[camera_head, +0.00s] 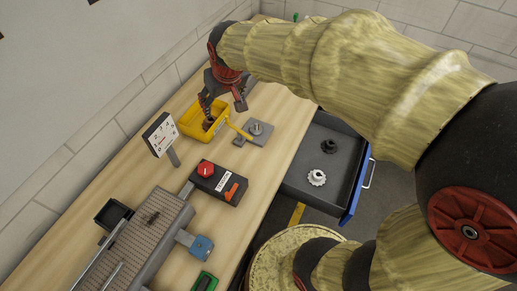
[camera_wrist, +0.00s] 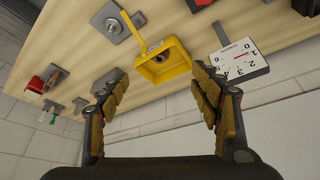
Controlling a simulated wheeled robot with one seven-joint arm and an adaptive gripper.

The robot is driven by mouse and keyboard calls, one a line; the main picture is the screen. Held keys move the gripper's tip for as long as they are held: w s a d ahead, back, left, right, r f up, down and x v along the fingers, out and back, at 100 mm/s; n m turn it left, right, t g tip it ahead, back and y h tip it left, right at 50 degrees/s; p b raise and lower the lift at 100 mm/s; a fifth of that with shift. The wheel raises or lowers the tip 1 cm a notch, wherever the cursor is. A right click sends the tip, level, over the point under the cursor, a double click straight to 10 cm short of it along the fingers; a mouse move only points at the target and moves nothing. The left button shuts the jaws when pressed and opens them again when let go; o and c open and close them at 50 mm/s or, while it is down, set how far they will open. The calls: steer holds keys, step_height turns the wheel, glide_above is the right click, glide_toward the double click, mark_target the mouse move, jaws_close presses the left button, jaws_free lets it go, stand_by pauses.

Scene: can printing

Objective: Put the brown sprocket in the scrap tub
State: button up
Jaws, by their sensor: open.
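A brown sprocket (camera_wrist: 161,57) appears to lie inside the yellow tub (camera_wrist: 179,72); it is small and dark in the wrist view. In the head view the tub (camera_head: 188,130) stands on the bench near the wall, and my gripper (camera_head: 224,108) hangs over it and partly hides its inside. A strip with small, unreadable lettering sits at the tub's rim. In the wrist view my gripper (camera_wrist: 161,75) is open, its two fingers apart with nothing between them.
A grey plate with a post (camera_head: 259,129) lies beside the tub. A dial gauge (camera_head: 160,134) and a red-knobbed control box (camera_head: 217,184) stand nearby. An open drawer (camera_head: 300,186) at the right holds a black sprocket (camera_head: 329,146) and a pale sprocket (camera_head: 317,177).

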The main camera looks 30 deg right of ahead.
steer(key=s+r, duration=0.2)
steer(key=s, duration=2)
steer(key=shift+a+r, duration=0.2)
steer(key=shift+r, duration=0.1)
